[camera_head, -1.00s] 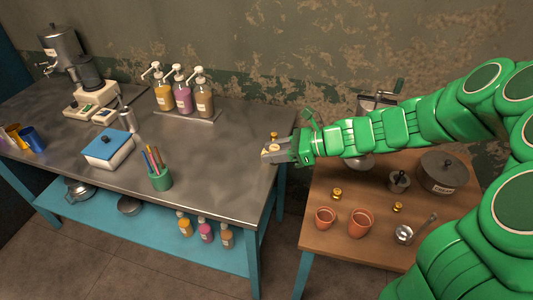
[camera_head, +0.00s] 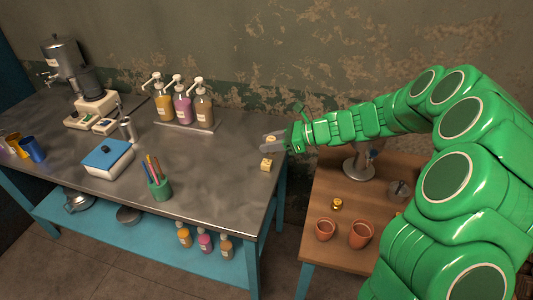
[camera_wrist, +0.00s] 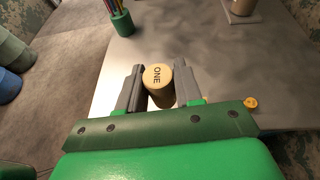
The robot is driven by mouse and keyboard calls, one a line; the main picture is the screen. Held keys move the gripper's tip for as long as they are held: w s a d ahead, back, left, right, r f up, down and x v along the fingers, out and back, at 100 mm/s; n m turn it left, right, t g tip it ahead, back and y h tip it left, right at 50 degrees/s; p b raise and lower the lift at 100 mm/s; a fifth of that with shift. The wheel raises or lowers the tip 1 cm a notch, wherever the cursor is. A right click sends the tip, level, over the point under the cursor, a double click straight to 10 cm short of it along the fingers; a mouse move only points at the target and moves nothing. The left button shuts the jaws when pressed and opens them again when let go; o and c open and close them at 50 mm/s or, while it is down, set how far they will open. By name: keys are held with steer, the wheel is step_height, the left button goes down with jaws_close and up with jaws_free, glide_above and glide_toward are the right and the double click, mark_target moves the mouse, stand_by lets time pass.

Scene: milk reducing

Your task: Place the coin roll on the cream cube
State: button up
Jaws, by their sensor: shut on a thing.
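The coin roll (camera_wrist: 158,85), a tan cylinder with "ONE" on its end face, is between the two grey fingers of my gripper (camera_wrist: 157,92) in the wrist view. In the head view my gripper (camera_head: 268,142) is near the right end of the metal table, and the roll (camera_head: 271,139) shows only as a small pale patch. The cream cube (camera_head: 266,165) sits on the tabletop just below my gripper in the picture, apart from it. I cannot make out the cube in the wrist view; the roll and fingers hide part of the table.
A green pen cup (camera_head: 160,188), a blue-lidded box (camera_head: 108,158) and pump bottles (camera_head: 183,105) stand on the metal table (camera_head: 222,180). A small golden object (camera_wrist: 251,103) lies right of my fingers. The wooden table (camera_head: 345,255) holds clay pots.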

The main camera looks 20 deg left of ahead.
steer(key=shift+w+a+f, duration=0.45)
steer(key=shift+w+f, duration=0.4)
steer(key=shift+f, duration=0.2)
steer(key=shift+w+a+f, duration=0.5)
steer(key=shift+w+f, duration=0.35)
steer(key=shift+f, duration=0.2)
steer(key=shift+w+a+f, duration=0.45)
steer(key=shift+w+f, duration=0.4)
steer(key=shift+f, duration=0.2)
steer(key=shift+w+f, duration=0.1)
steer(key=shift+f, duration=1.5)
steer(key=shift+f, duration=0.1)
steer(key=o, duration=1.1)
